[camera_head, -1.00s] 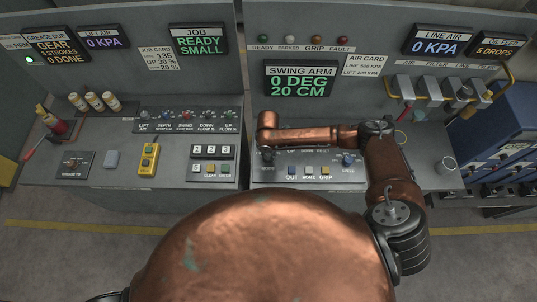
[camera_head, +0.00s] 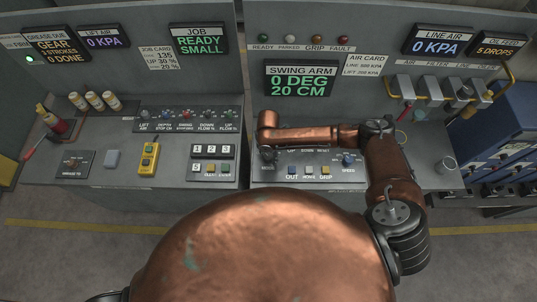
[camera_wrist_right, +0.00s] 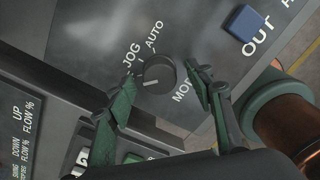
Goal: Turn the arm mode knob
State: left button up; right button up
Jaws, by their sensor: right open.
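The arm mode knob (camera_wrist_right: 160,72) is a dark round knob on the grey panel, with JOG and AUTO labels beside it and a partly covered MODE label. Its white mark points to the left in the right wrist view, nearer JOG than AUTO. My right gripper (camera_wrist_right: 163,79) is open, with one green-and-black finger on each side of the knob. I cannot tell whether either finger touches it. In the head view my right gripper (camera_head: 267,155) is small and dark at the left of the swing arm panel, hiding most of the knob. My left gripper is not in view.
A blue OUT button (camera_wrist_right: 243,22) lies right of the knob. In the head view, the OUT, HOME and GRIP buttons and a blue knob (camera_head: 347,159) share this panel. The swing arm display (camera_head: 300,78) reads 0 DEG, 20 CM. A number keypad (camera_head: 211,151) is left of the gripper.

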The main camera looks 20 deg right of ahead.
aim_at(269, 156)
notch_tip(269, 156, up, 12)
dwell(0.4)
dwell(0.5)
